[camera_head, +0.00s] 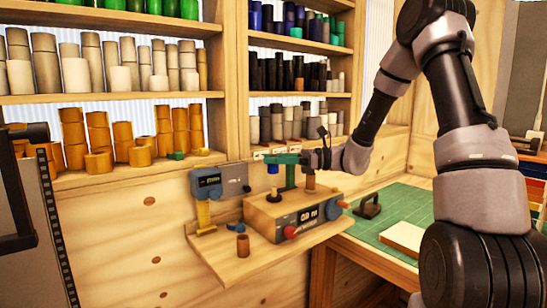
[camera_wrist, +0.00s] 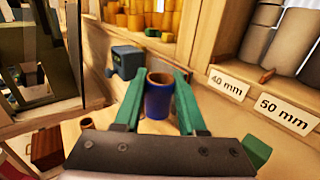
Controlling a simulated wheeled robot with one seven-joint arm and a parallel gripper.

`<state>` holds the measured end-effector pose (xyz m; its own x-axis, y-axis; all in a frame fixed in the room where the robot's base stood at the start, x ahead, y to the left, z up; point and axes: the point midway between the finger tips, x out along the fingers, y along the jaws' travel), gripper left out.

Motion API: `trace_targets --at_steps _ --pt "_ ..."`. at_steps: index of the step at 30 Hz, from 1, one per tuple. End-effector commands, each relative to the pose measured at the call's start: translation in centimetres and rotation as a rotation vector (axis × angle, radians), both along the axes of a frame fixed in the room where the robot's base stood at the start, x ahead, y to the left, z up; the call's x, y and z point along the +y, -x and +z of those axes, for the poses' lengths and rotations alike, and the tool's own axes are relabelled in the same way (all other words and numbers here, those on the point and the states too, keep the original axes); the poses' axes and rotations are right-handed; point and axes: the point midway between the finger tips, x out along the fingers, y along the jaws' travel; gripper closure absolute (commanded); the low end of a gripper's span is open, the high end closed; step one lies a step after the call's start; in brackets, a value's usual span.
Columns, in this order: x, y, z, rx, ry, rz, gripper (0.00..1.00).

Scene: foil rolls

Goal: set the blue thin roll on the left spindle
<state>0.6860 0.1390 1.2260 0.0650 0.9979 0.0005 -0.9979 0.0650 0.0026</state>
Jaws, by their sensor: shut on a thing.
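The blue thin roll (camera_wrist: 158,100), with a brown core, stands between the two green fingers of my gripper (camera_wrist: 158,80) in the wrist view. My gripper (camera_head: 272,160) is shut on it. In the head view the blue roll (camera_head: 273,169) looks small and hangs just below the fingertips. The left spindle (camera_head: 274,195) appears under the roll on the wooden machine. I cannot tell whether roll and spindle touch. The right spindle (camera_head: 310,182) stands under my wrist and looks brown.
The machine (camera_head: 262,218) has a display and a red knob. A blue-grey gauge box (camera_head: 218,183) stands to its left. A small brown roll (camera_head: 243,245) stands on the wooden ledge (camera_head: 222,262). Shelves of rolls (camera_head: 110,178) rise behind. A green mat (camera_head: 405,205) lies right.

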Motion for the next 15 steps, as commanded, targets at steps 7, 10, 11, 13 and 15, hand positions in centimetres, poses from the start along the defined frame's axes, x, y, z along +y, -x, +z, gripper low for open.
trace_targets --at_steps 7,10,11,13,15 --pt "0.0 0.0 -1.2 0.002 -0.001 0.000 1.00" --pt "0.0 0.0 -1.7 0.003 -0.001 0.000 1.00" --pt "0.0 0.0 -1.9 0.002 -0.001 0.000 1.00" --pt "0.0 0.0 -2.2 0.001 -0.001 0.000 1.00" --pt "0.0 0.0 -2.5 0.001 -0.001 0.000 1.00"
